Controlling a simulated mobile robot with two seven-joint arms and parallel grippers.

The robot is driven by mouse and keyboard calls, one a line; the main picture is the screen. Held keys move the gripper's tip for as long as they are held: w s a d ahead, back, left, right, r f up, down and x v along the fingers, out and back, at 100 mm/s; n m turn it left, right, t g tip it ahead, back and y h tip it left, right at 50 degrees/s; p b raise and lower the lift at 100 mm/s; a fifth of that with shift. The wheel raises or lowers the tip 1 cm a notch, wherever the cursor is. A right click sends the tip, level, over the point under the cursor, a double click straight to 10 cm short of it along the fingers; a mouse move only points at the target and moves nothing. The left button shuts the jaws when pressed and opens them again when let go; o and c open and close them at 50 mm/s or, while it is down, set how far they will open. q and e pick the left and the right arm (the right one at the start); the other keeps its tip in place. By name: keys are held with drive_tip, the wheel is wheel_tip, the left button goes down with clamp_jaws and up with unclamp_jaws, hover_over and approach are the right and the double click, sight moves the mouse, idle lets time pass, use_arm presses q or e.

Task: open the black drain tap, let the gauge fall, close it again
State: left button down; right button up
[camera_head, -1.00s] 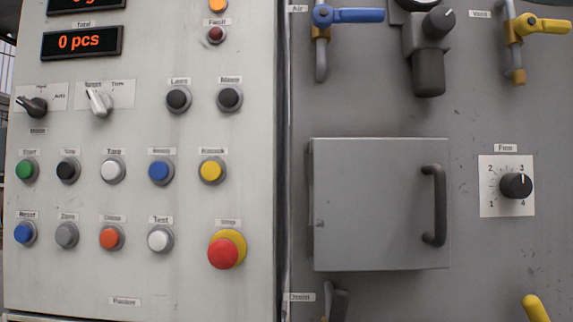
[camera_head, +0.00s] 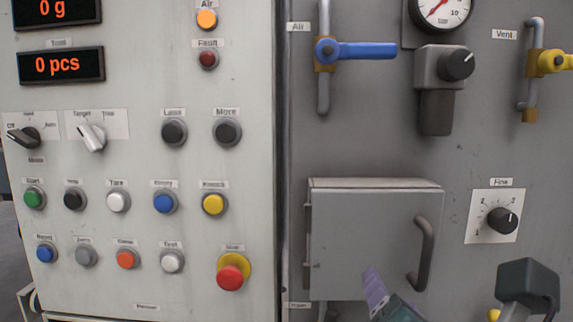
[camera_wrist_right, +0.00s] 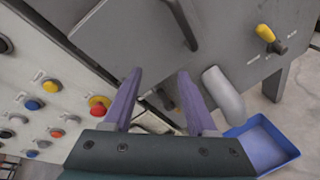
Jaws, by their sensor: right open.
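The black drain tap (camera_head: 330,311) is at the bottom edge of the head view, right of the Drain label (camera_head: 299,305). Most of it is cut off. In the right wrist view, a small dark tap part (camera_wrist_right: 165,99) with brassy metal shows beyond and between the finger tips. My right gripper (camera_head: 374,284) has purple fingers and is in front of the hatch's lower part. In the right wrist view the gripper (camera_wrist_right: 160,74) is open and empty, apart from the tap. The round gauge (camera_head: 440,10) has a red needle; its top is cut off. My left gripper is out of view.
A hatch (camera_head: 365,240) with a bar handle (camera_head: 421,255) juts out above the tap. The red stop button (camera_head: 230,278) is to the left. In the right wrist view, a grey pipe (camera_wrist_right: 222,95) and a blue tray (camera_wrist_right: 262,145) are right of the fingers.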

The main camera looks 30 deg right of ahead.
wheel_tip(320, 180, up, 9)
drive_tip(key=s+m+g+y+p, duration=0.1)
drive_tip(key=m+p, duration=0.3)
drive_tip(key=p, duration=0.6)
drive_tip(key=shift+s+d+f+m+g, duration=0.2)
drive_tip(key=shift+s+d+m+g, duration=0.25)
drive_tip(key=shift+s, duration=0.3)
drive_tip(key=shift+a, duration=0.1)
